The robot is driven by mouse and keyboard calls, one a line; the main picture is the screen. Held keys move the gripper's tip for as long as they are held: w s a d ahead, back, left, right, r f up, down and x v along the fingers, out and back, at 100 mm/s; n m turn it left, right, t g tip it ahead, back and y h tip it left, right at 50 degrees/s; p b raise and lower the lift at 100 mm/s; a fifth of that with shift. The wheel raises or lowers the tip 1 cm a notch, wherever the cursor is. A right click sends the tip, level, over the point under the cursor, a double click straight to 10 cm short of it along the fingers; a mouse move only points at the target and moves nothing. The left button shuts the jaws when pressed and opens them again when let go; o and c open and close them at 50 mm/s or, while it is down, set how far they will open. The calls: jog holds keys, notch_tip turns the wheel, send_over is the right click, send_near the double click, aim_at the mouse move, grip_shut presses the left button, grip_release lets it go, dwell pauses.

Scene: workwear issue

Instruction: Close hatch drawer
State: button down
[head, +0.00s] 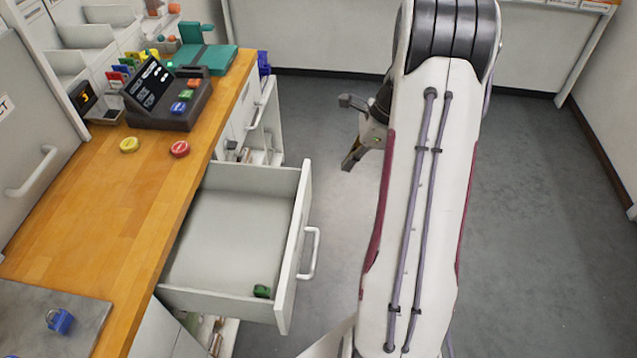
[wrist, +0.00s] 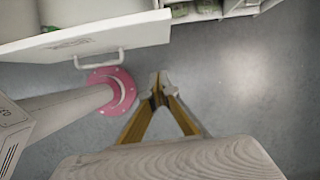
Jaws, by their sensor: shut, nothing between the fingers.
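The hatch drawer (head: 230,225) is pulled out from under the wooden counter in the head view. Its white front with a bar handle (head: 311,253) faces right, and a small green object (head: 262,291) lies inside near the front corner. In the wrist view the drawer front (wrist: 120,38) and its handle (wrist: 99,61) are at the upper left. My gripper (head: 350,163) is out over the floor, to the right of and beyond the drawer, touching nothing. Its fingers meet at the tips in the wrist view (wrist: 158,82), shut and empty, apart from the handle.
The grey floor (head: 540,200) on the right is clear.

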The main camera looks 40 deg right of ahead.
jog(key=shift+m, duration=0.4)
jog(key=shift+a+f, duration=0.1)
jog(key=shift+f, duration=0.05)
send_over(310, 195)
jog(key=s+d, duration=0.2)
notch_tip(310, 195, down, 9)
jog(key=shift+w+a, duration=0.2)
dwell(0.4)
jog(key=w+a, duration=1.9)
jog(key=shift+w+a, duration=0.2)
jog(key=shift+a, duration=0.05)
